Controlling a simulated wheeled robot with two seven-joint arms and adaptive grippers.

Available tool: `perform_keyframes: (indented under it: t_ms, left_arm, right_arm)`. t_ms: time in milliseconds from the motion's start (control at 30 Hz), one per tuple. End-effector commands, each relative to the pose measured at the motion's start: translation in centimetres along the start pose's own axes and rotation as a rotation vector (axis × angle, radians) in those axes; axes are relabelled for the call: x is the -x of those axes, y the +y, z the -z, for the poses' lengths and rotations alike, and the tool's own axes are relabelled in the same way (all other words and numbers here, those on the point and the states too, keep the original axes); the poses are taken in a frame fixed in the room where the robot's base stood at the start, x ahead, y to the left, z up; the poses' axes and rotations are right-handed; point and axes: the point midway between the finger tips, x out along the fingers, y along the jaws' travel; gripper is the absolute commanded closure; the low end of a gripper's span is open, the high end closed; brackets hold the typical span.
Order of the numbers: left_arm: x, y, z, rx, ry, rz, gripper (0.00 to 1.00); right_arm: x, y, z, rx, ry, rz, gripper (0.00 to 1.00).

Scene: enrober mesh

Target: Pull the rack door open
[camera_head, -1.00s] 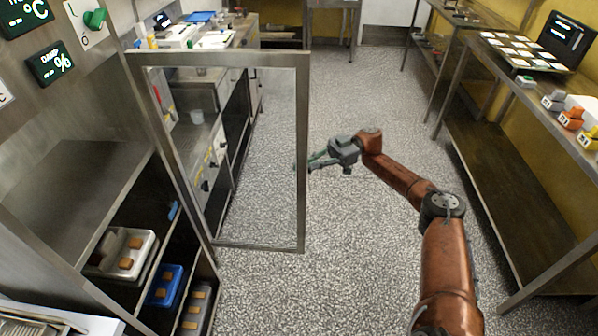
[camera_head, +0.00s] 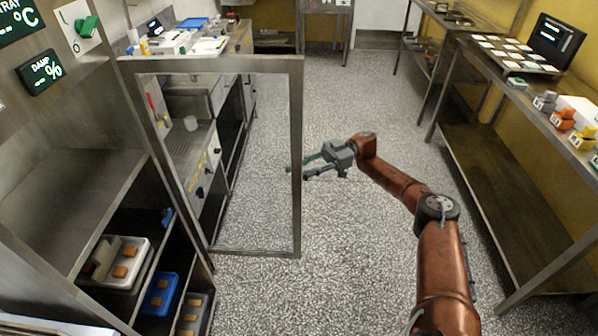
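The rack door (camera_head: 297,200) is a metal frame with a see-through pane. It stands swung out from the rack (camera_head: 70,200) on the left, with its free upright edge in mid-view. My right gripper (camera_head: 304,168) is at that free edge, reaching in from the right with its fingers pointing left. One finger appears beyond the upright and one on the near side, with a visible gap between them. Whether they touch the frame I cannot tell. My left gripper is not in view.
Rack shelves hold a white tray (camera_head: 112,262), a blue tray (camera_head: 160,294) and a grey tray (camera_head: 193,314) with brown pieces. A steel table (camera_head: 500,90) with small items runs along the right. The speckled floor (camera_head: 350,240) between is clear.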

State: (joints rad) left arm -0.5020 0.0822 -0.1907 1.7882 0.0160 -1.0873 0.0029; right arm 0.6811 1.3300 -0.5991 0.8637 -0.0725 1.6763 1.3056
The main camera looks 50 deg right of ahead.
Motion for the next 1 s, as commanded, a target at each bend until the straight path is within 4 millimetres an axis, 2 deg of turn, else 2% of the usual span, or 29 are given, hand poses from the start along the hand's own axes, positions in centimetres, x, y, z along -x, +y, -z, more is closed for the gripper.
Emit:
perform_keyframes:
  t_ms: [167, 467, 800, 1000]
  left_arm:
    - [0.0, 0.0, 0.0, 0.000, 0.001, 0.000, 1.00]
    - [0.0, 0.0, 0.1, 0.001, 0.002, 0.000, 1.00]
    - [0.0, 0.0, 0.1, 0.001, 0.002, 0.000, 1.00]
    - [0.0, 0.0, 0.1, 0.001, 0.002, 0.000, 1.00]
  right_arm:
    - [1.2, 0.1, 0.0, 0.001, 0.000, -0.003, 0.75]
    - [5.2, 0.1, 0.0, 0.000, 0.000, -0.004, 0.75]
    - [7.0, 0.1, -0.2, -0.005, 0.002, -0.001, 0.75]
    - [7.5, 0.0, -0.1, -0.001, 0.000, -0.002, 0.75]
